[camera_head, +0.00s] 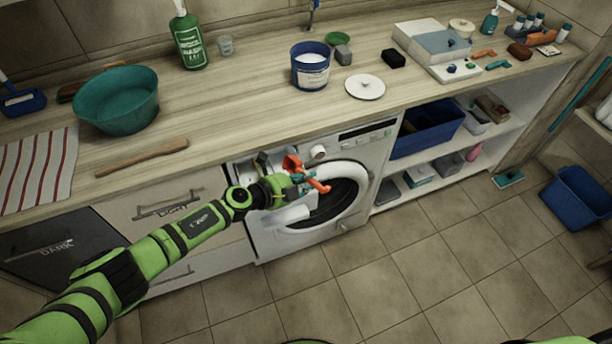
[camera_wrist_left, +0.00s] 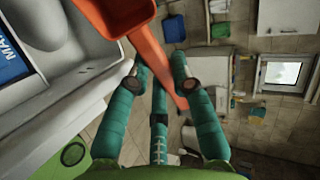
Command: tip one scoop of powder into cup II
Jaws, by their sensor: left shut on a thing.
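My left gripper (camera_head: 300,178) is shut on an orange scoop (camera_head: 292,162) in front of the washing machine (camera_head: 375,160). In the left wrist view, the teal fingers (camera_wrist_left: 160,82) close around the handle of the scoop (camera_wrist_left: 150,50), whose bowl is cut off at the top edge. I cannot tell whether the bowl holds powder. The open detergent drawer (camera_head: 262,160) is beside the scoop, partly hidden by my gripper. A pale drawer-like part (camera_wrist_left: 85,80) lies left of the scoop in the wrist view. Cup II's mark is not readable. My right gripper is not in view.
A blue tub of white powder (camera_head: 311,75) stands open on the counter, its white lid (camera_head: 365,87) nearby. A teal basin (camera_head: 115,105) and a wooden stick (camera_head: 142,158) lie left. The floor (camera_head: 400,280) in front is clear.

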